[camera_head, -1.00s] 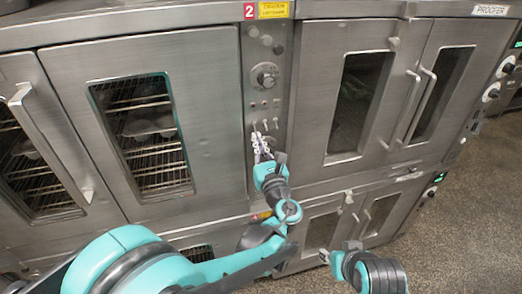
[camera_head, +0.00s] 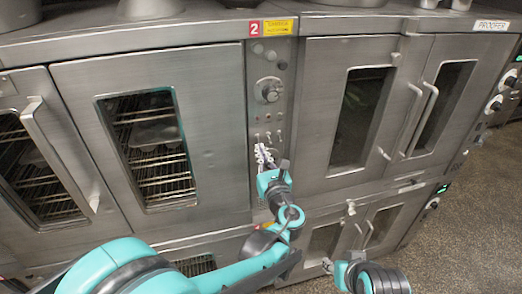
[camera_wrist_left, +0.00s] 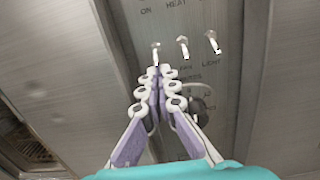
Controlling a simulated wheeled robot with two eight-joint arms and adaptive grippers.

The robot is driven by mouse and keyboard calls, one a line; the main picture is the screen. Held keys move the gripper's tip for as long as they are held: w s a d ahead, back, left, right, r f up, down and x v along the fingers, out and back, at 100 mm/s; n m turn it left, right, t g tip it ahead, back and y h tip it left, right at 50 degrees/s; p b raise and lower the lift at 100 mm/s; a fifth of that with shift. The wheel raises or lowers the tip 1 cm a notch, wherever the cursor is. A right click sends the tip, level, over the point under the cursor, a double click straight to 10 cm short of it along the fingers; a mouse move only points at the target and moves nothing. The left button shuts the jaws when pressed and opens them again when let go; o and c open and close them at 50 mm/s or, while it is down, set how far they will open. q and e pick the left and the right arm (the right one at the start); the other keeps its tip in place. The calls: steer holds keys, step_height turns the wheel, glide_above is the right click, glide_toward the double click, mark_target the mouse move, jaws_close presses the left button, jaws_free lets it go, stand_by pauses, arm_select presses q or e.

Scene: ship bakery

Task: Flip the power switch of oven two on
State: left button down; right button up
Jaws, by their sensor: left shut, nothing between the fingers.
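Oven two's control panel (camera_head: 268,100) stands between two pairs of doors, under the red "2" label (camera_head: 255,27). Its small toggle switches sit below the round knob (camera_head: 269,90). In the left wrist view three toggles are in a row: the left one (camera_wrist_left: 156,50) under "ON", the middle one (camera_wrist_left: 183,44) under "HEAT", and the right one (camera_wrist_left: 213,40). Their levers appear to point down. My left gripper (camera_head: 264,152) is shut and empty. Its fingertips (camera_wrist_left: 161,72) are just below the left toggle; contact cannot be told.
Glass-windowed oven doors flank the panel, with a long handle (camera_head: 58,150) at left. A lower oven (camera_head: 365,228) is underneath. The proofer label (camera_head: 490,25) is at upper right. Part of my right arm (camera_head: 380,278) is at the bottom. Open floor (camera_head: 465,225) lies at right.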

mark_target(259, 139)
arm_select(q)
steer(key=r+g+p, duration=0.1)
steer(key=g+p, duration=0.1)
steer(key=p, duration=0.1)
steer(key=r+g+h+p, duration=0.1)
steer(key=g+p, duration=0.1)
steer(key=p, duration=0.2)
steer(key=s+r+g+h+p, duration=0.1)
steer(key=p, duration=0.2)
steer(key=shift+d+r+g, duration=0.1)
steer(key=shift+r+g, duration=0.2)
steer(key=shift+g, duration=0.1)
steer(key=shift+f, duration=0.45)
steer(key=shift+r, duration=0.1)
steer(key=shift+w+r+p, duration=0.1)
steer(key=shift+r+p, duration=0.25)
steer(key=shift+r, duration=0.4)
steer(key=shift+d+r, duration=0.1)
steer(key=shift+r, duration=0.05)
